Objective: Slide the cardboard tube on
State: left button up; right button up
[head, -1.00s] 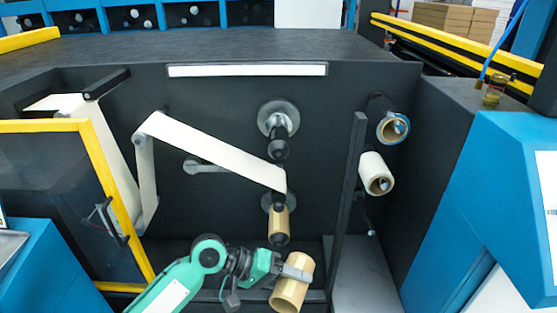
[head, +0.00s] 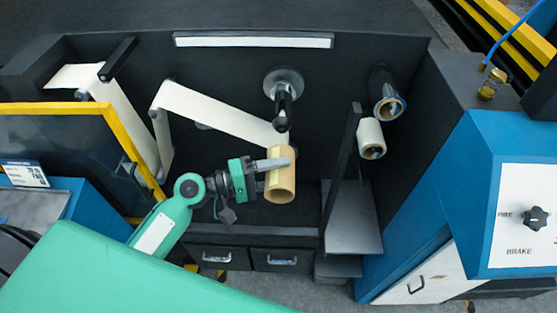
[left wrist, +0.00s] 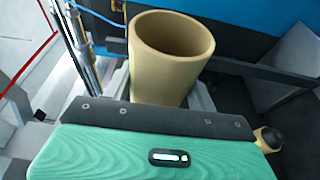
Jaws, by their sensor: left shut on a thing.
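A tan cardboard tube (head: 280,183) is held by my left gripper (head: 275,164), in front of the dark machine panel. The gripper is shut on it from the left. In the left wrist view the tube (left wrist: 172,60) shows an open, hollow end between the fingers. In the head view the tube covers the place of the lower spindle, so I cannot tell whether they touch. In the left wrist view a tan piece with a black tip (left wrist: 268,138), probably that spindle, lies at the lower right, apart from the tube. My right gripper is not in view.
An upper spindle (head: 283,100) with a grey disc sits above the tube. A white web (head: 215,115) runs down toward the tube's top. A dark upright post (head: 342,165) stands to the right, with two rolls (head: 371,138) (head: 388,100) beyond it.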

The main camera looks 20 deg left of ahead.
aim_at(280, 108)
pick_arm(q)
jog(key=shift+w+a+f+b, duration=0.1)
jog(key=shift+w+a+b, duration=0.9)
jog(key=shift+w, duration=2.3)
jog(key=shift+w+a+r+b, duration=0.1)
jog(key=shift+w+a+b, duration=0.85)
jog(key=shift+w, duration=2.3)
jog(key=shift+w+a+f+b, duration=0.1)
jog(key=shift+w+a+b, duration=0.9)
jog(key=shift+w, duration=2.3)
jog(key=shift+w+a+b, duration=0.15)
jog(key=shift+w+b, duration=0.3)
jog(key=shift+w, duration=0.3)
jog(key=o, duration=1.1)
jog(key=shift+c, duration=0.2)
